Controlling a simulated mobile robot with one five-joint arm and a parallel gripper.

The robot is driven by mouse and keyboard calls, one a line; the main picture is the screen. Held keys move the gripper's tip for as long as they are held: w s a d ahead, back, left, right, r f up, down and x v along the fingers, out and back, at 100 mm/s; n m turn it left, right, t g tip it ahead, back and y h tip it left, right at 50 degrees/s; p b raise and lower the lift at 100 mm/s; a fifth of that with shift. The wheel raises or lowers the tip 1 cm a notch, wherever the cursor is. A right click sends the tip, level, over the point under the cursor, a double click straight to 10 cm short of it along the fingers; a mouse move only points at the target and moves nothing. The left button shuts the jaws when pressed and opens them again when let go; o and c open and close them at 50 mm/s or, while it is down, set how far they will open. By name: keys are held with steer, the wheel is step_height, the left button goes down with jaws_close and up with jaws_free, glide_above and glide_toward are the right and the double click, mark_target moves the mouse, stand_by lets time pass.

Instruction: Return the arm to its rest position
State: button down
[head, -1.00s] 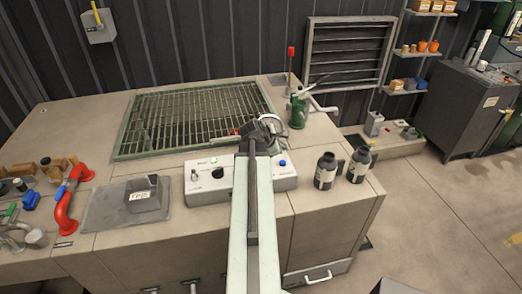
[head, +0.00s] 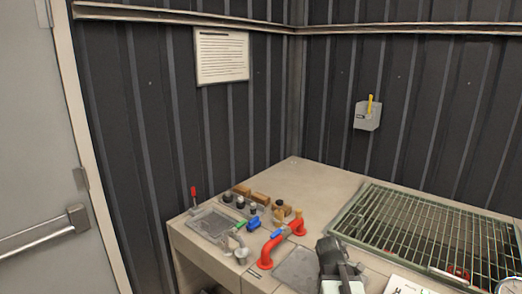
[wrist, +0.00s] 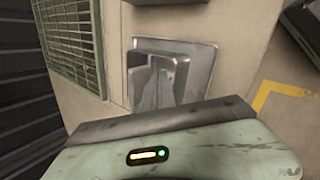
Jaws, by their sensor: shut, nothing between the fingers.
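In the head view, a pale green and black part of my arm (head: 340,275) shows at the bottom edge, right of centre, in front of the workbench. The head view does not show my fingers. In the wrist view, a pale green housing of mine (wrist: 185,150) with a small lit indicator fills the bottom, with a dark bar along its upper edge. No fingertips can be made out there, and nothing held is seen.
The bench carries a red pipe elbow (head: 281,243), small fittings (head: 252,220) and a green grating (head: 435,235). A grey door (head: 45,150) stands left; dark ribbed walls close off the back. The wrist view shows a grey metal fixture (wrist: 165,75) and yellow floor marking (wrist: 265,95).

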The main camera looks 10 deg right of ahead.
steer(key=a+f+m+g+y, duration=0.1)
steer(key=a+m+y, duration=0.1)
steer(key=a, duration=0.9)
steer(key=a+f+m+y, duration=0.1)
steer(key=a+f+y, duration=0.1)
steer(key=a, duration=0.8)
steer(key=s+a+m+g+y, duration=0.1)
steer(key=s+a+m+g, duration=0.1)
steer(key=s+a+m, duration=0.3)
steer(key=s+m, duration=0.1)
steer(key=m, duration=0.2)
steer(key=shift+s+a+f+y, duration=0.15)
steer(key=shift+s+f+y, duration=0.1)
steer(key=shift+f+y, duration=0.1)
